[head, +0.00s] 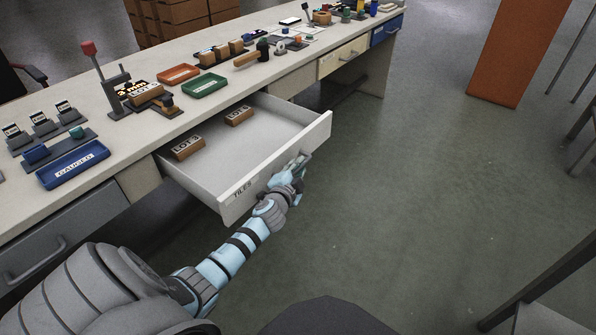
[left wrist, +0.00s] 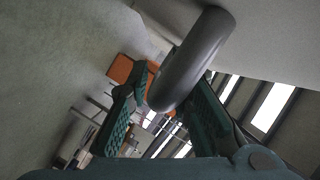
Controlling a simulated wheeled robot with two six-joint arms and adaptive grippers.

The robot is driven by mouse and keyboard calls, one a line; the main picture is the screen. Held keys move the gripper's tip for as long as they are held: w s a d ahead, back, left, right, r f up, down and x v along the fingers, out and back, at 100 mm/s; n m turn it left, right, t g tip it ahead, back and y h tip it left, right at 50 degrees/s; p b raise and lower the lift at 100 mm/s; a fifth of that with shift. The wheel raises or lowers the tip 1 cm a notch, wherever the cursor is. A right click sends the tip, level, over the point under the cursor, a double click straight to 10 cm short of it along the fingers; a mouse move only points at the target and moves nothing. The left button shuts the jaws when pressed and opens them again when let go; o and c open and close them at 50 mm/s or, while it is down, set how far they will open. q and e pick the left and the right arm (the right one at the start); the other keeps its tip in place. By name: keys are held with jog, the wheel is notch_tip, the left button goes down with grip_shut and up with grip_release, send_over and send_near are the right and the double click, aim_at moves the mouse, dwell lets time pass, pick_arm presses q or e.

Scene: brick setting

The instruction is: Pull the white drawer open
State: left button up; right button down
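The white drawer (head: 264,174) is pulled far out from under the workbench; its front carries a "TILES" label. Two brown blocks lie inside, one marked "LOT 2" (head: 187,148) and a smaller one (head: 239,116) farther back. My left gripper (head: 295,171) is at the drawer's front, at the grey handle (head: 300,160). In the left wrist view the thick grey handle bar (left wrist: 192,58) runs between the two green fingers of the gripper (left wrist: 163,92), which look closed on it. The exact contact is partly hidden. My right gripper is not in view.
The workbench top (head: 130,140) holds a blue tray (head: 73,164), a green tray (head: 204,85), an orange tray (head: 178,74) and tools. A grey drawer (head: 60,240), a cream drawer (head: 343,56) and a blue drawer (head: 386,31) are shut. Open floor lies right of the white drawer.

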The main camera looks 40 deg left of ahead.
pick_arm(q)
grip_shut()
jog(key=d, duration=0.4)
dwell(0.4)
grip_release()
